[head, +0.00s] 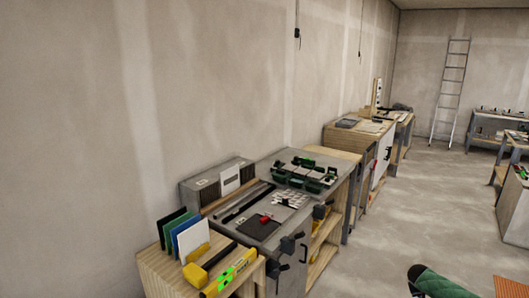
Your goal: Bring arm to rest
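Neither of my grippers shows in the head view, and no part of my arms can be made out for sure. The grey-topped workbench (262,229) stands against the wall at the lower middle. Green and black tools (305,173) lie at its far end. A dark flat pad (259,227) with a small red item on it lies near its front. Black clamps sit along its right edge.
A low wooden stand (158,272) holds upright coloured panels and a yellow-green level (231,272). More benches (360,132) line the wall behind. A ladder (450,92) leans at the back. A green and black object (436,283) is cut off below. The concrete floor (425,205) is open.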

